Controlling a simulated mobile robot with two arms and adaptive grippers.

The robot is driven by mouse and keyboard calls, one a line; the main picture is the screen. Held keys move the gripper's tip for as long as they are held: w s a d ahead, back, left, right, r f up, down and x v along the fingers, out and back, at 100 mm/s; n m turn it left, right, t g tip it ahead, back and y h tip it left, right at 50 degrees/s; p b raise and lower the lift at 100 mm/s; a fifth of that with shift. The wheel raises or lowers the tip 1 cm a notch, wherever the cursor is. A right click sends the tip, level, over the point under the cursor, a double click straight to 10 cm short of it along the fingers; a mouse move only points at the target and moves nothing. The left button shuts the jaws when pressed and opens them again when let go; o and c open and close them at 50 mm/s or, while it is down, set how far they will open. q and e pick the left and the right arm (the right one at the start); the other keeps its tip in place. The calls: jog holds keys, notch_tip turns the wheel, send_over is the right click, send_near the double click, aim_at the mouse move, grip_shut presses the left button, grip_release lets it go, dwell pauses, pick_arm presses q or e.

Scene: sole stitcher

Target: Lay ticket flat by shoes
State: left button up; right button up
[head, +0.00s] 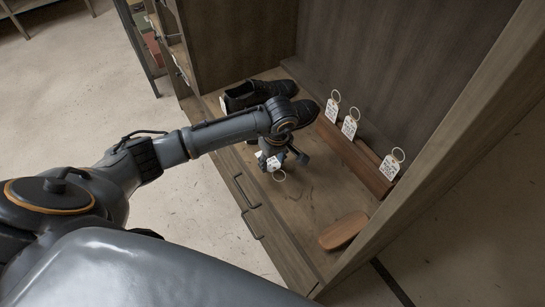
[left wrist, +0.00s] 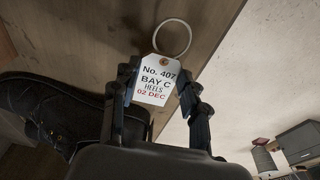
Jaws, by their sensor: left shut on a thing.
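My left gripper (head: 284,157) is shut on a white ticket (head: 267,161), above the wooden shelf (head: 310,195) near its front edge. In the left wrist view the ticket (left wrist: 157,82) sits between the fingers and reads "No. 407, BAY C, HEELS, 02 DEC". Its ring (left wrist: 173,38) points away from the gripper. The black shoes (head: 258,92) stand on the shelf behind the gripper, partly hidden by my arm. One dark shoe (left wrist: 55,115) also shows left of the fingers in the left wrist view. My right gripper is not in view.
Three other ringed tickets (head: 349,127) stand in a wooden rack (head: 356,160) along the shelf's back. An oval wooden piece (head: 343,231) lies at the right end. Cabinet walls (head: 240,40) close the left and back. Bare shelf lies between gripper and oval piece.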

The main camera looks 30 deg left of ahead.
pick_arm(q)
jog(key=shift+f, duration=0.55)
jog(key=o, duration=1)
jog(key=shift+r, duration=0.15)
jog(key=r, duration=0.4)
jog(key=d+r, duration=0.1)
jog(key=r, duration=0.2)
jog(key=s+r, duration=0.1)
jog(key=r, duration=0.3)
jog(key=shift+d+r, duration=0.25)
jog(key=shift+r, duration=0.05)
